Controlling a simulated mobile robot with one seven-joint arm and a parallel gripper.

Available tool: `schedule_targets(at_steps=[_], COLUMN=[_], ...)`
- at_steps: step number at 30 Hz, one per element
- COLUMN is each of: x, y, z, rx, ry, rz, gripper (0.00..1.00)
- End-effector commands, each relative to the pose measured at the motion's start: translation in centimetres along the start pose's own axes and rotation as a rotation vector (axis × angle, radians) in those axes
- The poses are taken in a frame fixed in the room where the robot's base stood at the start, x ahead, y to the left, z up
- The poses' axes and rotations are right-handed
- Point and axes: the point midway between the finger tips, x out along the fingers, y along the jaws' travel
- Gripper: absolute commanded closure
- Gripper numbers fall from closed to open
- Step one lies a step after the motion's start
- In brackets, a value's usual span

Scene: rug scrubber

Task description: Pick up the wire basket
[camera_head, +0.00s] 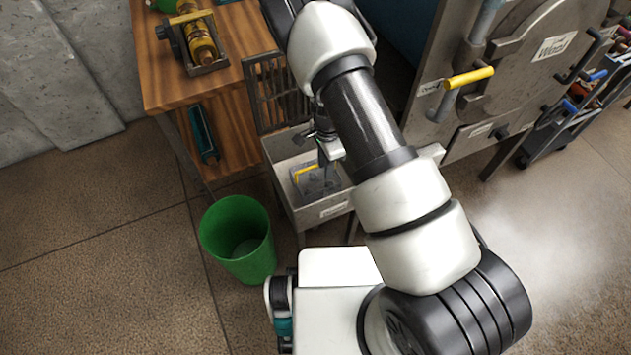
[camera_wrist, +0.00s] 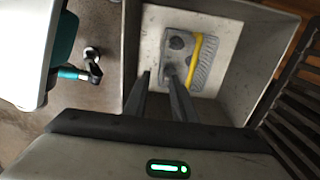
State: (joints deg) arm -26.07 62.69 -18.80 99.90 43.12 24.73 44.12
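A small grey basket with a yellow bar, which looks like the wire basket (camera_head: 317,182), lies inside an open grey metal bin (camera_head: 325,212). In the wrist view the basket (camera_wrist: 190,58) shows from above on the bin's pale floor, with a mesh side at its right. My gripper (camera_wrist: 159,76) points down into the bin (camera_wrist: 245,20). Its two dark fingers are apart, with nothing seen held between them. The fingertips overlap the basket's left part in this view; I cannot tell whether they touch it. In the head view my arm hides part of the bin and gripper.
A dark slatted rack (camera_head: 278,95) stands against the bin's back edge. A green bucket (camera_head: 238,240) stands on the floor at left. A wooden bench (camera_head: 160,75) is behind, and a grey metal machine with a yellow handle (camera_head: 470,77) is at right.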

Motion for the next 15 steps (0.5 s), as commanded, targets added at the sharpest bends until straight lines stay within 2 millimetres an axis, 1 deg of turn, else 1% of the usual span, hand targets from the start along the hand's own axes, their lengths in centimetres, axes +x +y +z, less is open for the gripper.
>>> schedule_targets(at_steps=[1,5,12,15], x=[1.0,3.5,8.8,10.5], y=[0.1,0.2,0.1,0.1], z=[0.0,0.0,0.0,0.0], rx=[0.002,0.003,0.001,0.001], ry=[0.001,0.0,0.0,0.0], rz=[0.003,0.005,0.004,0.004], gripper=[0.76,0.76,0.76,0.76])
